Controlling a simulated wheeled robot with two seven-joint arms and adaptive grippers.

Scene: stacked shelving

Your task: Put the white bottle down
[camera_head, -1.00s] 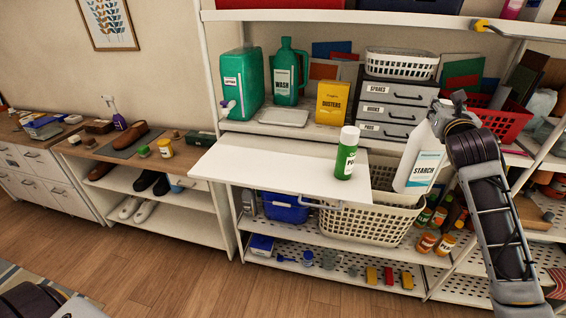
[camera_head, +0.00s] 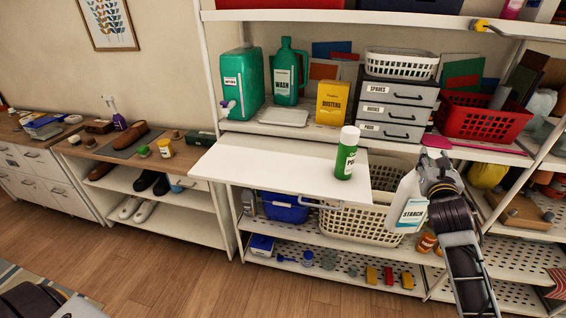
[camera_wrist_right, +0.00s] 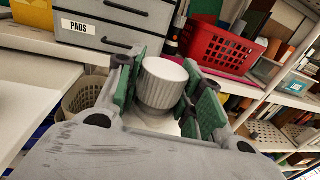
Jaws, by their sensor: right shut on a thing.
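The white bottle (camera_head: 407,212), labelled STARCH, hangs close to upright in the head view, in front of the shelving and below the level of the white pull-out board. It overlaps the right end of the cream basket in the picture. My right gripper (camera_head: 436,172) is shut on its upper part. In the right wrist view, the bottle's ribbed white cap (camera_wrist_right: 163,82) shows between the green finger pads of the gripper (camera_wrist_right: 168,75). The bottle's lower body is hidden there. My left gripper is not in view.
The white pull-out board (camera_head: 260,172) has clear room left of a green bottle (camera_head: 346,153). The cream basket (camera_head: 352,222) stands beneath it. Orange-capped jars (camera_head: 427,242) stand beside the held bottle. A red basket (camera_head: 485,118) and grey drawers (camera_head: 398,112) sit on the shelf behind.

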